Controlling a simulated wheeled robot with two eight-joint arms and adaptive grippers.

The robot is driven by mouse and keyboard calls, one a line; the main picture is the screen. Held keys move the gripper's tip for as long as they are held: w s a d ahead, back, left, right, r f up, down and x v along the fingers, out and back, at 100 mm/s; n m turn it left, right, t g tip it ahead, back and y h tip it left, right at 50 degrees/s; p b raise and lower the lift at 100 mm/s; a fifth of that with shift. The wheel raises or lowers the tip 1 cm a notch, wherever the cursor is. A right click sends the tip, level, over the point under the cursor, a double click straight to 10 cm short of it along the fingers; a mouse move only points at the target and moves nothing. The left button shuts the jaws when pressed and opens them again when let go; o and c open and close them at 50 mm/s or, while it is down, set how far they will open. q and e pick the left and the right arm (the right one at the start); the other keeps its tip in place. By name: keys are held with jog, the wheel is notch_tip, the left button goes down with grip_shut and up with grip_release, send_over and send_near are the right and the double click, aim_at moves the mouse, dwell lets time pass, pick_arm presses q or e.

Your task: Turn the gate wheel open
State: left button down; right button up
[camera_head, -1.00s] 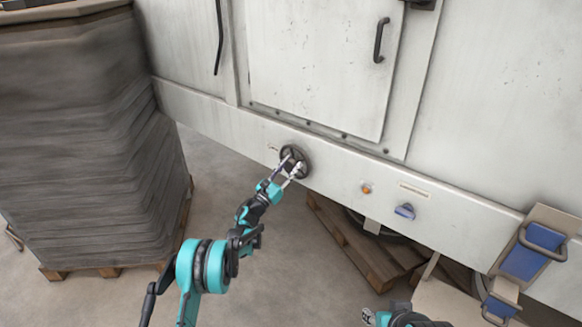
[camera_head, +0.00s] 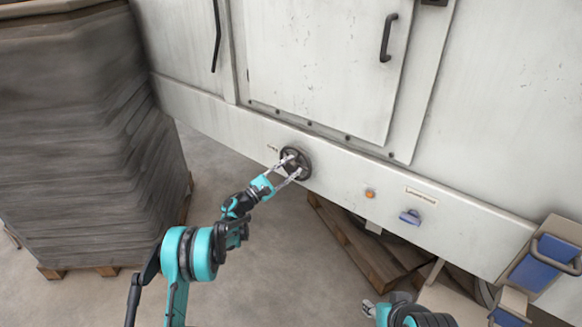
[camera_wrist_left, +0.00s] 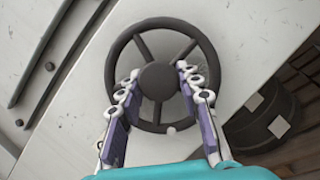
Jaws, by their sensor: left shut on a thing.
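The gate wheel (camera_head: 296,162) is a dark spoked handwheel on the lower band of the white machine. In the left wrist view the wheel (camera_wrist_left: 160,27) fills the upper middle, with its round hub (camera_wrist_left: 159,80) between my fingers. My left gripper (camera_head: 291,166) is at the wheel, its two fingers reaching over the rim to either side of the hub. It also shows in the left wrist view (camera_wrist_left: 158,80), shut on the wheel. My right gripper (camera_head: 369,308) is at the bottom edge, away from the wheel; its jaw state is unclear.
An orange button (camera_head: 370,194) and a blue knob (camera_head: 410,216) sit right of the wheel. A tall grey stack (camera_head: 85,140) stands left on a pallet. Another wooden pallet (camera_head: 360,240) lies beneath the machine. A blue-fronted bracket (camera_head: 535,270) juts out at lower right.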

pick_arm(q)
jog(key=m+g, duration=0.2)
jog(key=m, duration=0.2)
jog(key=shift+m+p, duration=0.3)
jog(key=shift+p, duration=0.1)
jog(key=shift+m+g+p, duration=0.5)
jog(key=shift+m+g, duration=0.3)
jog(key=shift+m, duration=1.2)
